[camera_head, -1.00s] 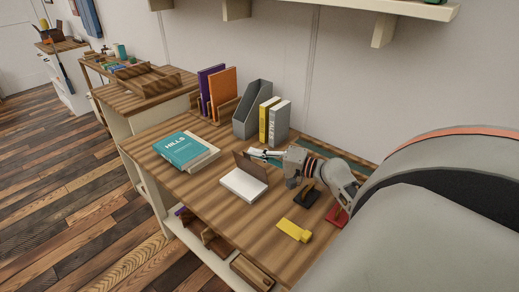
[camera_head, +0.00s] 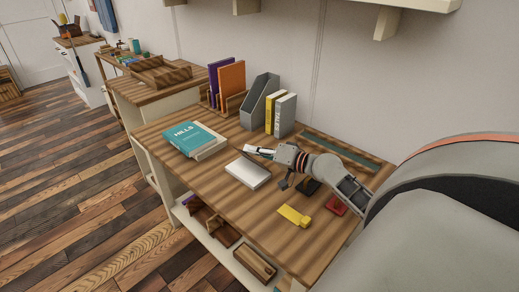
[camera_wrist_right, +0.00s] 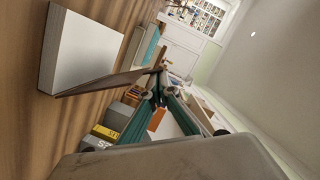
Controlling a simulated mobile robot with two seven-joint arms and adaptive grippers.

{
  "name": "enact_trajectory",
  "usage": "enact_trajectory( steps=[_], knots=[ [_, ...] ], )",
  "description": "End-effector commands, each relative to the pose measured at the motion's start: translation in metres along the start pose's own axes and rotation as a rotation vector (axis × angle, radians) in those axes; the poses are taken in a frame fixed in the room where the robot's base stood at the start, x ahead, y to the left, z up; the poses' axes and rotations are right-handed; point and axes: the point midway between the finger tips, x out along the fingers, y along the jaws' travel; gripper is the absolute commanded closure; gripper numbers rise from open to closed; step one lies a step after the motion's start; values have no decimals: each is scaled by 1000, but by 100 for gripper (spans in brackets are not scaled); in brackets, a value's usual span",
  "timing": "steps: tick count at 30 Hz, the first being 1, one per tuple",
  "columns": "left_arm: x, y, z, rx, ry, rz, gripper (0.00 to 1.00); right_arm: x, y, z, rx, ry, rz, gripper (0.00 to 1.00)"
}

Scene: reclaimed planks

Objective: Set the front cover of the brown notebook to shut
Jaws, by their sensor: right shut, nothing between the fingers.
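The brown notebook lies on the desk in the head view, its white page block (camera_head: 248,173) facing up. In the right wrist view its pages (camera_wrist_right: 85,50) are bare and its brown front cover (camera_wrist_right: 108,83) stands up from one edge, seen nearly edge-on. I cannot make the cover out clearly in the head view. My right gripper (camera_head: 252,151) is shut and empty, just behind the notebook. In the wrist view its fingertips (camera_wrist_right: 157,92) are close to the cover's free edge; I cannot tell whether they touch. My left gripper is out of view.
A teal book (camera_head: 188,138) on a paler one lies left of the notebook. A grey file holder (camera_head: 260,103) and upright books (camera_head: 285,115) stand behind. A yellow object (camera_head: 294,215), a black one (camera_head: 309,187) and a red one (camera_head: 336,205) lie to the right.

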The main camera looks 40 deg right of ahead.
Motion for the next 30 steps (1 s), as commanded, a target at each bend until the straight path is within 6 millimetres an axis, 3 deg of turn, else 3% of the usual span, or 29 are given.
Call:
enact_trajectory(
  steps=[8, 18, 23, 30],
  knots=[
    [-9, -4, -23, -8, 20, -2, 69, 7, -7, 27, -259, -1, 62, 100],
    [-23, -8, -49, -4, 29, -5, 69, 15, 0, 58, -537, 0, 133, 100],
    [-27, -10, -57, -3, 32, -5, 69, 18, 6, 69, -633, 0, 158, 100],
    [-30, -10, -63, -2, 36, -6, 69, 20, 12, 78, -629, 0, 157, 100]
  ],
)
